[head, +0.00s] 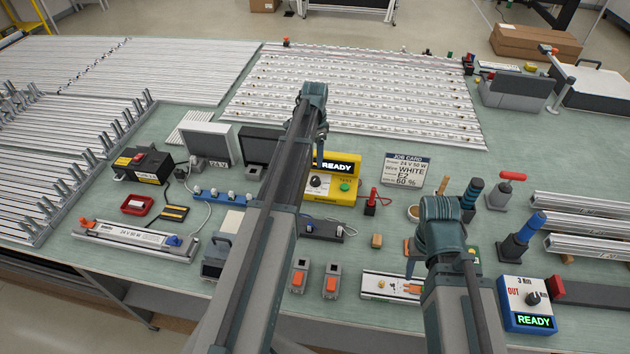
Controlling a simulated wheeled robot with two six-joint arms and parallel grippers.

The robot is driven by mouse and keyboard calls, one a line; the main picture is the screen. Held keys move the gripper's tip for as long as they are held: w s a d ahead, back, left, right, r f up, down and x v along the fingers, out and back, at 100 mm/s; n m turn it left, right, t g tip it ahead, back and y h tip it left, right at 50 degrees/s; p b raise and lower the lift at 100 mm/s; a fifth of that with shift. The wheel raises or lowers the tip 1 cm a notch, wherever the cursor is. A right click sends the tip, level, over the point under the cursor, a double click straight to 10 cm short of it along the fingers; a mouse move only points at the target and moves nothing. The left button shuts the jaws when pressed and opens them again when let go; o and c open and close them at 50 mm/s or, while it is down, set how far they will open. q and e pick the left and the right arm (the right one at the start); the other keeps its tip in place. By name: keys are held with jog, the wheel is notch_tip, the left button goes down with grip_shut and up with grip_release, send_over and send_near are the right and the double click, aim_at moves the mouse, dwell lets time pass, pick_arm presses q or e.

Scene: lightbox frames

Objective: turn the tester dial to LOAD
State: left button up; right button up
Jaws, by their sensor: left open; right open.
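The yellow tester (347,164) stands mid-table, with a lit READY display on its upper face. Its dark round dial (316,182) sits on the left of the front panel, beside a green button (345,186). The dial's markings and pointer are too small to read. My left gripper (319,160) is open and points down just above the dial in the picture; I cannot tell whether it touches it. My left arm hides the tester's left side. My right gripper (438,262) is open and points down over the front of the table, away from the tester.
A job card (405,172) stands right of the tester, and a red-handled clamp (371,203) is beside it. A blue READY box (527,304) with its own knob sits front right. LED strip panels (355,95) lie behind. Small orange-topped blocks (331,282) stand in front.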

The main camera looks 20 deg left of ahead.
aim_at(315, 179)
pick_arm(q)
notch_tip(315, 179, down, 11)
jog(key=b, duration=1)
pick_arm(e)
notch_tip(315, 179, down, 11)
jog(key=shift+r, duration=0.1)
pick_arm(q)
jog(key=shift+r, duration=0.1)
grip_shut()
